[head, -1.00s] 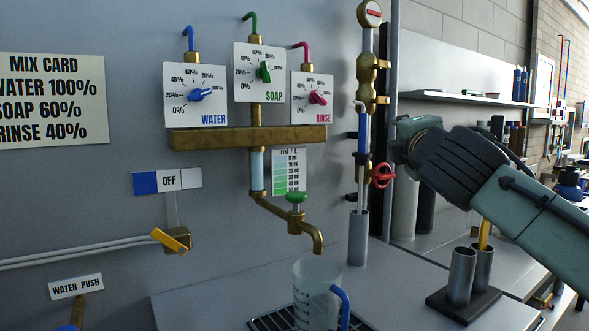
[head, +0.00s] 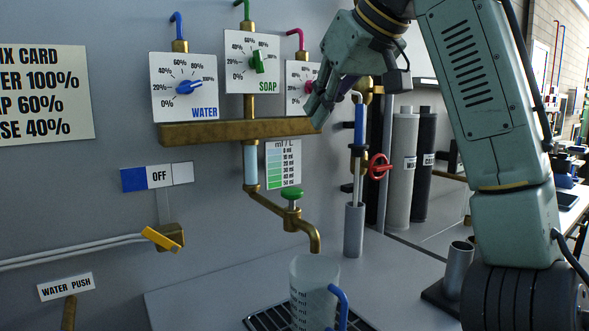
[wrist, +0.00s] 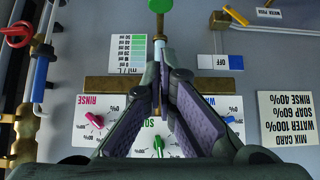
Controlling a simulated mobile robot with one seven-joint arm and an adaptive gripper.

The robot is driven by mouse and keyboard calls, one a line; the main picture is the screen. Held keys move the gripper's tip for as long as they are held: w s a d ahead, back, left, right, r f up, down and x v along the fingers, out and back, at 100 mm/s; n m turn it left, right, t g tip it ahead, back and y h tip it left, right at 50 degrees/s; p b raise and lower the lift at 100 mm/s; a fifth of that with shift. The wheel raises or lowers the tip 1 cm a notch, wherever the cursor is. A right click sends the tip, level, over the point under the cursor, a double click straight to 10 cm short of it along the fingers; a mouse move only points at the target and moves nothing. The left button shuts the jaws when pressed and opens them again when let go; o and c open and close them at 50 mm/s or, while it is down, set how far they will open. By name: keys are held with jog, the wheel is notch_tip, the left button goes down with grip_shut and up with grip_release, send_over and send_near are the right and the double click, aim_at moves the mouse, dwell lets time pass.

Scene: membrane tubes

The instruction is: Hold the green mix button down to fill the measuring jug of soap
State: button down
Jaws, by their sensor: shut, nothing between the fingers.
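The green mix button (head: 291,194) sits on top of the brass tap below the mixing panel. It also shows at the top edge of the wrist view (wrist: 160,5). The clear measuring jug (head: 315,285) with a blue handle stands under the spout on a dark grate, and no liquid is clear in it. My gripper (head: 317,112) is above and right of the button, apart from it, in front of the rinse dial. In the wrist view my gripper (wrist: 162,75) has its fingers together and empty. It hides part of the dials there.
The water dial (head: 184,87), soap dial (head: 252,65) and partly hidden rinse dial (head: 298,88) are above the brass bar (head: 240,131). A red valve wheel (head: 379,166) on a pipe is to the right. The yellow lever (head: 161,239) is below the OFF sign (head: 158,176).

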send_over(296, 191)
jog(key=f, duration=0.6)
jog(key=shift+s+f, duration=0.3)
jog(key=f, duration=0.3)
jog(key=shift+w+f, duration=0.25)
jog(key=shift+f, duration=0.5)
